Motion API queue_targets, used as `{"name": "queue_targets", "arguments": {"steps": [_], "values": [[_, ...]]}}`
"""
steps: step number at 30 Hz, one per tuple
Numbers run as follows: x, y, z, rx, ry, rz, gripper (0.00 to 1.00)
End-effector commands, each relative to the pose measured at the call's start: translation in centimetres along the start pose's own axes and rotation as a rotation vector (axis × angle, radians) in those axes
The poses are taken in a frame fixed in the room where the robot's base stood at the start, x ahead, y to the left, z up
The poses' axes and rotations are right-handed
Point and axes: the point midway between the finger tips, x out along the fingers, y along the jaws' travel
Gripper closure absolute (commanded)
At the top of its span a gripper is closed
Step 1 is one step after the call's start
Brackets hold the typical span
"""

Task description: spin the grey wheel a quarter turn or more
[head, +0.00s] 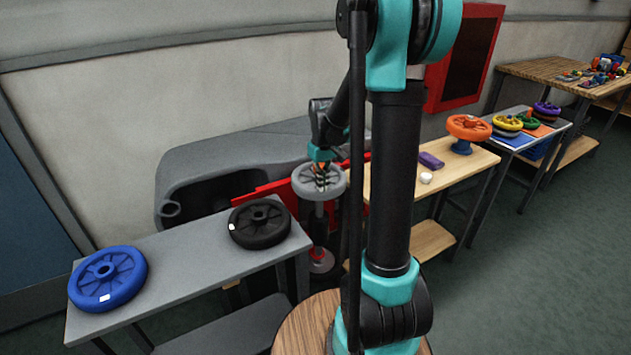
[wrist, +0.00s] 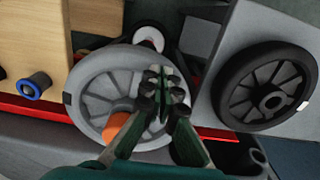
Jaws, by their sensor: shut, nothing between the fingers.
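The grey wheel (head: 307,183) is spoked and lies flat on top of a grey post, between the grey bench and the wooden table. In the wrist view the grey wheel (wrist: 88,98) fills the middle left, with a small dark mark on its left rim and an orange knob (wrist: 116,126) on its near side. My gripper (head: 321,180) is over the wheel, pointing down. In the wrist view my gripper (wrist: 160,78) has its fingertips together over the right part of the wheel, with nothing between them. I cannot tell whether the fingertips touch the spokes.
A black wheel (head: 259,222) and a blue wheel (head: 107,278) lie on the grey bench (head: 180,278) at left. An orange wheel (head: 468,127) stands on the wooden table (head: 395,190) at right. A red bar (head: 258,195) and a dark grey tank (head: 250,150) are behind.

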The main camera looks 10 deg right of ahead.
Motion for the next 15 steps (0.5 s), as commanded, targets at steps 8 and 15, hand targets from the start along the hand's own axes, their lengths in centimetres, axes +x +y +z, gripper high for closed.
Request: {"name": "queue_targets", "arguments": {"steps": [8,15], "values": [[0.13,1.27,0.51,0.000,0.000,0.000,1.00],[0.13,1.37,0.51,0.000,0.000,0.000,1.00]]}}
